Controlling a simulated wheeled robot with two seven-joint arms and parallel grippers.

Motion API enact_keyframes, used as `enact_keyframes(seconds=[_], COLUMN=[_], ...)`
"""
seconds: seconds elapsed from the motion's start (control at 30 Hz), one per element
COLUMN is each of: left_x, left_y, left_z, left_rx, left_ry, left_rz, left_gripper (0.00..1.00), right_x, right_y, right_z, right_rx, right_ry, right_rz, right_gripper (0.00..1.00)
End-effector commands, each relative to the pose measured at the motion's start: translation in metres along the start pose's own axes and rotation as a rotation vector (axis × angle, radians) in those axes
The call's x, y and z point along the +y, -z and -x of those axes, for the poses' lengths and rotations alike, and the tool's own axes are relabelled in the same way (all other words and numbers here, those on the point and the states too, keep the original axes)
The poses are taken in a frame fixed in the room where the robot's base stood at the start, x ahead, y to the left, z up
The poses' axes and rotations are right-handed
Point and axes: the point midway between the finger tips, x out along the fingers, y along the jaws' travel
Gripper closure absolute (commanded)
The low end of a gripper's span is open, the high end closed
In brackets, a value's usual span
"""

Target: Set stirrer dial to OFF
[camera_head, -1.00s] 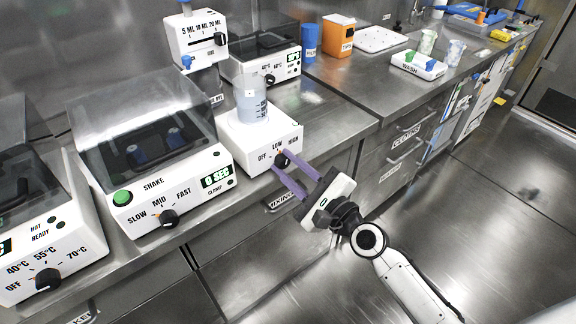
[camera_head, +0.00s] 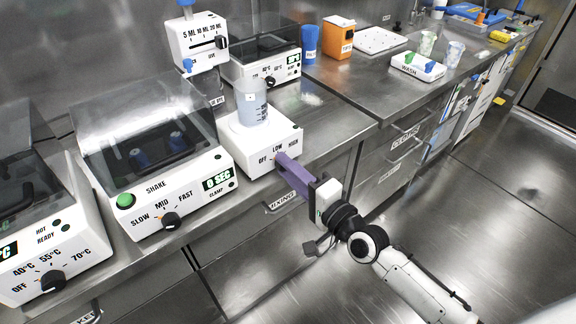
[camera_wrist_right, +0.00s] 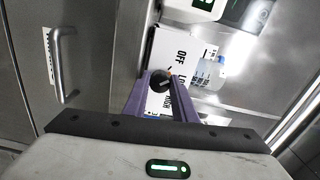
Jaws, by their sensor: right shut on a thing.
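The stirrer (camera_head: 240,150) is a white box with OFF, LOW and HIGH printed on its front, and a clear beaker (camera_head: 252,105) stands on top. My right gripper (camera_head: 283,162) has its purple fingers against the stirrer's front, shut on the dial. The fingers hide the dial in the head view. In the right wrist view the black dial (camera_wrist_right: 160,81) shows between the fingertips, with OFF and LOW printed beside it. I cannot tell clearly which label its mark points to. My left gripper is not in view.
A shaker (camera_head: 150,160) with a clear lid stands left of the stirrer, and a heater (camera_head: 40,240) further left. Behind are a dispenser (camera_head: 200,42) and another lidded device (camera_head: 265,60). A wash rack (camera_head: 418,66) is to the right. The floor in front is clear.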

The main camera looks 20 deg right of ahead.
Motion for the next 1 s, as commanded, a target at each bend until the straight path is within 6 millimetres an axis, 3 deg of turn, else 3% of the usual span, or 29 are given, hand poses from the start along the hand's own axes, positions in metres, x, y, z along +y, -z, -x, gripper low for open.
enact_keyframes(seconds=[0.5,1.0], left_x=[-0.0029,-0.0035], left_y=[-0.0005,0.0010], left_z=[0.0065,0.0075], left_rx=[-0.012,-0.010], left_ry=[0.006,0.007], left_rz=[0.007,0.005], left_gripper=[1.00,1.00], right_x=[0.0000,0.0012], right_y=[-0.0002,-0.0003], right_z=[0.0001,0.0002], right_rx=[-0.001,-0.001], right_ry=[-0.001,-0.002], right_rz=[0.326,0.382], right_gripper=[0.98,0.98])
